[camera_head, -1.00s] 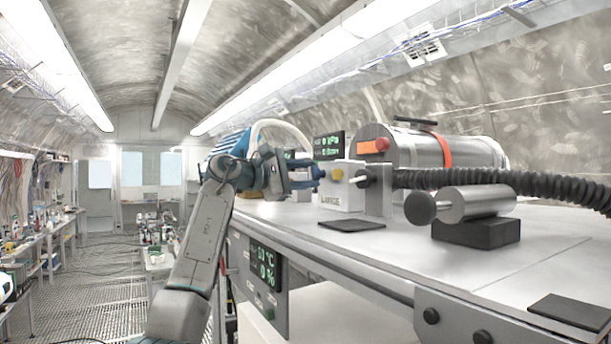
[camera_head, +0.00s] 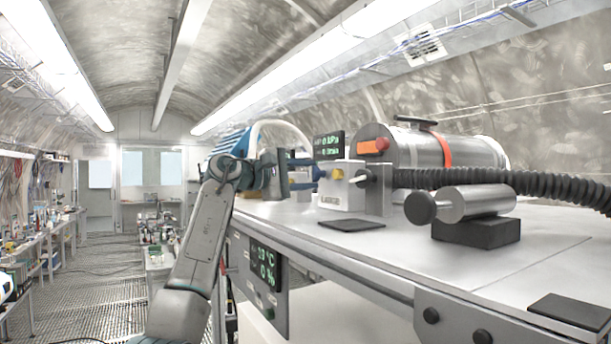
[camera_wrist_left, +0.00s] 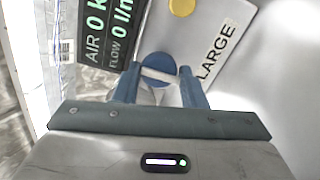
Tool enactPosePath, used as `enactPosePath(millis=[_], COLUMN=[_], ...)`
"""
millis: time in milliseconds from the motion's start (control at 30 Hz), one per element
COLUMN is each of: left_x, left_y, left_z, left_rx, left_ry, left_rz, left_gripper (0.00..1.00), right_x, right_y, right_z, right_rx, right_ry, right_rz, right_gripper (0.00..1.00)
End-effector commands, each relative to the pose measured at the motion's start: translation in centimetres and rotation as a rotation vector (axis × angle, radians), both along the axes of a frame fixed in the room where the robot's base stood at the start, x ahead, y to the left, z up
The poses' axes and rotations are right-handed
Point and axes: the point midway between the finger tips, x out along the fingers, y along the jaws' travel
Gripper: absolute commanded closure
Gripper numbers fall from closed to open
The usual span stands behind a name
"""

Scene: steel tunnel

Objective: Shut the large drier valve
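The large drier valve is a round blue knob (camera_wrist_left: 158,67) with a pale bar across its face. In the left wrist view it sits between the two fingertips of my left gripper (camera_wrist_left: 159,72). The fingers lie on either side of the knob, close to its edge; I cannot tell whether they press on it. In the head view my left gripper (camera_head: 318,170) reaches from the left to the front of a white box (camera_head: 348,198) with a "LARGE" label. My right gripper is not in view.
The air and flow display (camera_head: 329,145) reads zero on both lines. A yellow button (camera_head: 337,174) is on the box. A steel cylinder (camera_head: 474,203) on a black block, a black corrugated hose (camera_head: 480,179) and a large steel tank (camera_head: 465,150) stand to the right on the white bench (camera_head: 400,270).

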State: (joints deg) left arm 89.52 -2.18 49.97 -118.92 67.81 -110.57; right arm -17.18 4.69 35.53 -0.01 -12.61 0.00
Motion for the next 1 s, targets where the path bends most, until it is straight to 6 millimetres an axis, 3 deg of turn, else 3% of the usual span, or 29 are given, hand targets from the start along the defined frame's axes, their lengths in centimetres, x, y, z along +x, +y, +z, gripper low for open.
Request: enactPosePath(millis=[33,100,467,1000], left_x=[0.1,0.1,-0.2,-5.1], left_y=[0.0,0.0,0.5,7.9], left_z=[-0.4,-0.3,-0.2,-0.4], left_rx=[0.002,0.000,-0.003,-0.002], left_ry=[0.006,0.005,-0.001,0.000], left_rz=[-0.001,-0.001,0.002,0.002], left_gripper=[0.53,0.43,0.43,0.43], right_x=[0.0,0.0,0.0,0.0], right_y=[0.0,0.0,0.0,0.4], right_z=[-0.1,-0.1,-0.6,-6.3], right_rx=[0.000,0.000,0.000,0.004], right_ry=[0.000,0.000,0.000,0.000], right_rz=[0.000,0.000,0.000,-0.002], right_gripper=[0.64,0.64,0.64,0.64])
